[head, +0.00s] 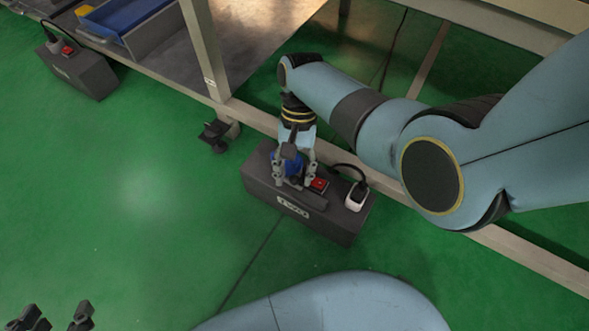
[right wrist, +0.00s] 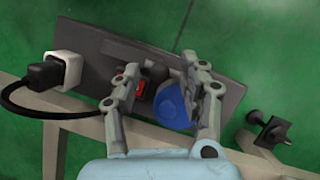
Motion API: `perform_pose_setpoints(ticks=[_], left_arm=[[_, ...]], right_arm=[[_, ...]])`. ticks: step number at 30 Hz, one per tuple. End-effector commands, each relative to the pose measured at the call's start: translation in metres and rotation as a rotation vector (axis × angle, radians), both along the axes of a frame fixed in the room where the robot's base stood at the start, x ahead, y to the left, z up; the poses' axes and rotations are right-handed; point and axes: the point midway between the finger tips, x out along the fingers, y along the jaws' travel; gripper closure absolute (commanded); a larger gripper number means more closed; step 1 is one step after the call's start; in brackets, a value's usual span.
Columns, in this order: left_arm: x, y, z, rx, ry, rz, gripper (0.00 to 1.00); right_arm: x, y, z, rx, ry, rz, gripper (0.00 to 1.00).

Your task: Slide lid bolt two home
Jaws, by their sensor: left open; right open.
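A dark grey box (head: 335,228) stands on the green floor beside the bench frame, with a label on its front. My right gripper (head: 293,182) is over its top, open and pointing down. In the right wrist view the fingers of my right gripper (right wrist: 160,68) stand on either side of a small dark knob (right wrist: 157,73), perhaps a bolt; I cannot tell if they touch it. A blue round part (right wrist: 176,106) sits close by the fingers, with a red switch (right wrist: 117,88) on the other side. Which part is lid bolt two is unclear. My left gripper (head: 52,319) is open and empty at bottom left.
A white plug (head: 356,196) with a black cable stands on the box's right end. The bench leg (head: 205,50) and lower rail (head: 262,122) are close behind. A second grey box (head: 80,73) stands far left. Green floor is clear at left.

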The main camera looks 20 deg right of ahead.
Motion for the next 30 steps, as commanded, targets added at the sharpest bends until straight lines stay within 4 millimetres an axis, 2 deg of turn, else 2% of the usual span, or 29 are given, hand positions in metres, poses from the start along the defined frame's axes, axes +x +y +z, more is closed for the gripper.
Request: perform_pose_setpoints(ticks=[4, 7, 15, 21, 30], left_arm=[[0.0, 0.0, 0.0, -0.001, 0.001, 0.001, 0.52], [0.0, 0.0, 0.0, -0.001, 0.001, 0.001, 0.52], [0.0, 0.0, 0.0, -0.001, 0.0, 0.001, 0.52], [0.0, 0.0, 0.0, -0.001, 0.0, 0.001, 0.52], [0.0, 0.0, 0.0, 0.0, 0.0, 0.0, 0.52]], right_arm=[[0.002, -0.001, 0.004, 0.0, -0.002, 0.0, 0.57], [0.008, -0.003, 0.016, 0.0, -0.005, -0.001, 0.57], [0.027, -0.015, 0.072, -0.001, -0.004, -0.002, 0.57], [0.038, -0.021, 0.102, -0.001, -0.003, -0.001, 0.57], [0.04, -0.023, 0.111, 0.0, 0.0, 0.0, 0.57]])
